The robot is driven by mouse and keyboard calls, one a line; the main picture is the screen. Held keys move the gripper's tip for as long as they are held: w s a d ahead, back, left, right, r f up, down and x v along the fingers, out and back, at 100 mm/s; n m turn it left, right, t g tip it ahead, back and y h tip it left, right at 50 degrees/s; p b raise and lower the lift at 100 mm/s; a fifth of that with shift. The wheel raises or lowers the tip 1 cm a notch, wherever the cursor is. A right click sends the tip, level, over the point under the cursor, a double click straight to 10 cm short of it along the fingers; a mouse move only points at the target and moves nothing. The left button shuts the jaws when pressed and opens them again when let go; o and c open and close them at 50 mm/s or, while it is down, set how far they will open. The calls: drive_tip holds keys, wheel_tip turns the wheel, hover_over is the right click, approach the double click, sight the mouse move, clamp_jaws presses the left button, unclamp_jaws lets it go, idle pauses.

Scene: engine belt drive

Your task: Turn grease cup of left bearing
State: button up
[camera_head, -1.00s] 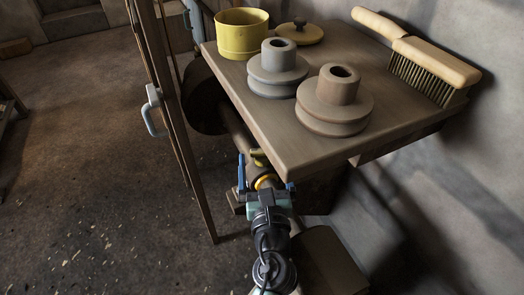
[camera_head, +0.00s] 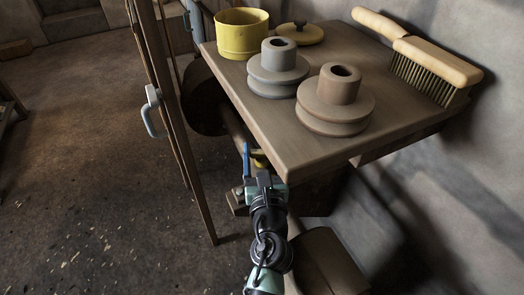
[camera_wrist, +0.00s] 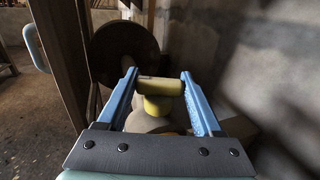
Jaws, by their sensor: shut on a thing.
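The grease cup is a yellow piece with a bar-like top (camera_wrist: 160,87), on a rounded bearing housing (camera_wrist: 148,123) below the shelf. In the wrist view my gripper (camera_wrist: 158,79) has its two blue fingers on either side of the yellow bar and is shut on it. In the head view my gripper (camera_head: 254,160) is beside the shelf's front left corner. One blue finger shows there, with a bit of the yellow cup (camera_head: 260,159) next to it. The other finger and most of the bearing are hidden by my arm.
A wooden shelf (camera_head: 290,140) overhangs on the right, bearing two pulleys (camera_head: 278,70) (camera_head: 335,100), a yellow tin (camera_head: 241,35), its lid (camera_head: 300,33) and a brush (camera_head: 435,65). A post with a grey handle (camera_head: 151,110) stands left. A dark wheel (camera_wrist: 122,52) is behind the cup.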

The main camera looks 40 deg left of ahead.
drive_tip(key=c, duration=0.3)
drive_tip(key=shift+r+p, duration=0.1)
drive_tip(key=shift+p, duration=0.25)
